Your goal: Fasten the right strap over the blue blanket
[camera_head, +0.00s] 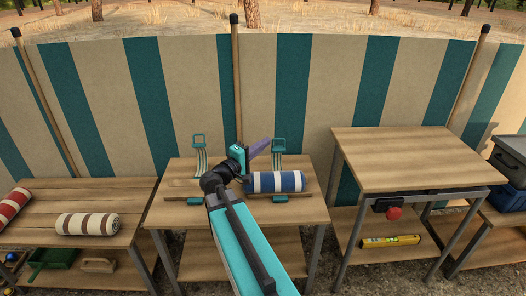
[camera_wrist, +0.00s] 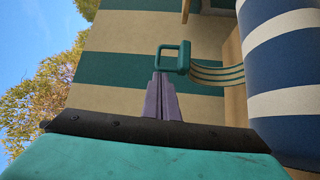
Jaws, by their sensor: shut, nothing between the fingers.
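The rolled blue blanket (camera_head: 275,182) with white stripes lies on the middle table, and its side fills the right of the wrist view (camera_wrist: 285,75). The right strap (camera_head: 278,160) stands up behind it, ending in a teal loop (camera_head: 279,145). In the wrist view the loop (camera_wrist: 160,57) and striped band (camera_wrist: 220,75) run towards the blanket. My gripper (camera_head: 268,142) is above and behind the blanket. Its purple fingers (camera_wrist: 163,78) are shut and empty, with tips close to the loop; whether they touch is unclear. A teal catch (camera_head: 280,198) sits in front of the blanket.
The left strap (camera_head: 199,155) stands up at the back left of the same table (camera_head: 240,215), with another catch (camera_head: 195,200) in front. A brown-striped roll (camera_head: 87,224) lies on the left table. The higher right table (camera_head: 400,160) has a clear top. A striped windbreak (camera_head: 300,90) stands behind.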

